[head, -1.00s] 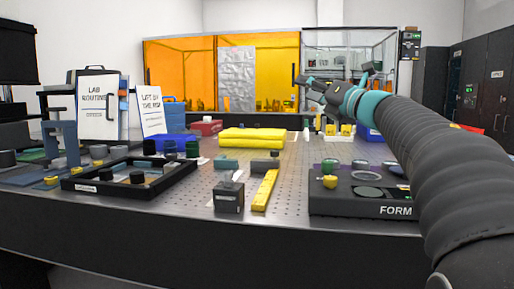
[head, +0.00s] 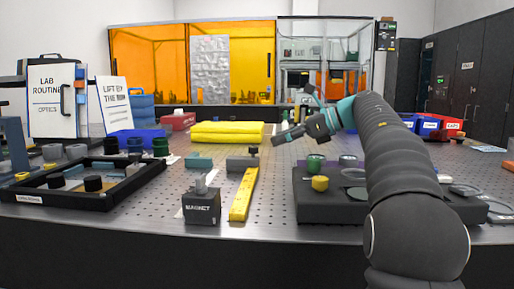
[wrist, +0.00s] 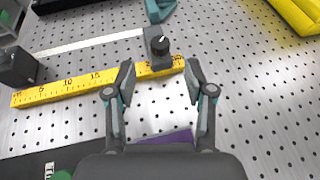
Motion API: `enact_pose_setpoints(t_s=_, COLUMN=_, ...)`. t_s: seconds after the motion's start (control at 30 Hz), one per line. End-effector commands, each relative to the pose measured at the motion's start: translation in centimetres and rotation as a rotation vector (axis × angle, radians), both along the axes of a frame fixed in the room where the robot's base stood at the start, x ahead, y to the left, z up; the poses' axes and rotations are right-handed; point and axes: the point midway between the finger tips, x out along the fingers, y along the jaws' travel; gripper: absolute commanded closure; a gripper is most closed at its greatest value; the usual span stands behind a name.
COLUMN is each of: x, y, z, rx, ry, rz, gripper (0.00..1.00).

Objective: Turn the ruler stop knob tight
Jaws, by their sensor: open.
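The ruler stop is a small grey block (head: 241,164) with a black knob (head: 253,151) on top. It stands at the far end of the yellow ruler (head: 243,195). In the wrist view the black knob (wrist: 160,45) has a white mark on its top, and the yellow ruler (wrist: 80,87) runs to its block. My gripper (head: 291,115) is open and empty, up and to the right of the knob in the head view. In the wrist view my gripper's fingertips (wrist: 159,66) lie left and right of the stop, slightly lower than the knob, without visible contact.
A block labelled MAGNET (head: 202,207) stands left of the ruler's near end. A dark fixture (head: 330,207) with knobs lies right of the ruler. Yellow folded cloths (head: 226,133) lie behind the stop. A black-framed tray (head: 128,186) is at the left.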

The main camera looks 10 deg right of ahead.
Motion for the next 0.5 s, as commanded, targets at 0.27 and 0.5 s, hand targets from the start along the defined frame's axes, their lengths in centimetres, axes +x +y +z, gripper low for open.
enact_pose_setpoints(t_s=0.27, x=2.4, y=3.9, z=-1.9, rx=0.001, ry=0.000, rz=0.000, gripper=0.46)
enact_pose_setpoints(t_s=0.5, x=3.6, y=5.7, z=-2.8, rx=0.001, ry=-0.001, rz=-0.004, gripper=0.46)
